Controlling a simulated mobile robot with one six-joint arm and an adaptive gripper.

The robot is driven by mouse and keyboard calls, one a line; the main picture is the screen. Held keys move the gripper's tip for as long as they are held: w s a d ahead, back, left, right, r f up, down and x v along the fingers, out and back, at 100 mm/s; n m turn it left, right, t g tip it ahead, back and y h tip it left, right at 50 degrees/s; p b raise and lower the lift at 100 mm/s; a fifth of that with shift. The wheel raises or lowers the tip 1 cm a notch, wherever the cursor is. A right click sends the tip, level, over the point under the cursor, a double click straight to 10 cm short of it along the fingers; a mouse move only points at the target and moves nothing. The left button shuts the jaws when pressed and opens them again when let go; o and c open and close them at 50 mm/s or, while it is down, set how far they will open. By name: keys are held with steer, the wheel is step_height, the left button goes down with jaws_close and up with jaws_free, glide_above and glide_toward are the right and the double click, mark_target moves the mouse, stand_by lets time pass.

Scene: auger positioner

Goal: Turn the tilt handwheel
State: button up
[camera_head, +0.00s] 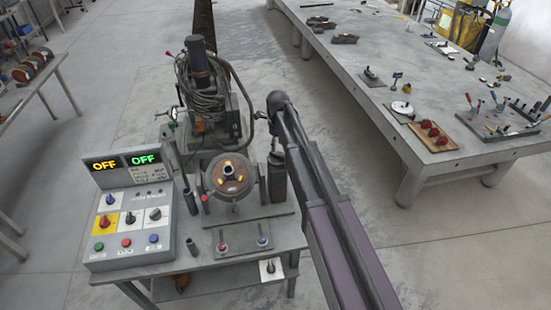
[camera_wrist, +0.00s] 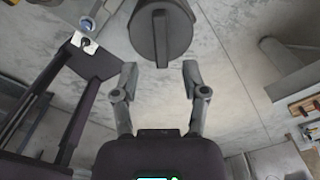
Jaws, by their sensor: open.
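In the wrist view, my gripper (camera_wrist: 160,75) is open, its two fingers apart with nothing between them. A dark round part with a raised bar across its face (camera_wrist: 160,32) lies just beyond the fingertips; the bar's lower end comes near the gap. It may be the tilt handwheel, but I cannot tell for sure. In the head view, the positioner's round faceplate (camera_head: 230,178) with yellow marks sits on the metal bench. A dark upright part (camera_head: 278,178) stands at its right, partly behind my arm. My fingers are not clearly visible in the head view.
A control box (camera_head: 130,210) with two "OFF" displays stands at the bench's left. Coiled cables (camera_head: 203,85) hang on the machine behind the faceplate. Red and blue knobs (camera_head: 243,245) are at the front. A large grey table (camera_head: 385,90) is at right, with bare floor between.

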mark_target(277, 154)
steer(key=shift+f+b, duration=2.3)
steer(key=shift+f, duration=0.25)
jaws_close()
steer(key=shift+a, duration=0.3)
steer(key=shift+s+d, duration=0.1)
steer(key=shift+d, duration=0.15)
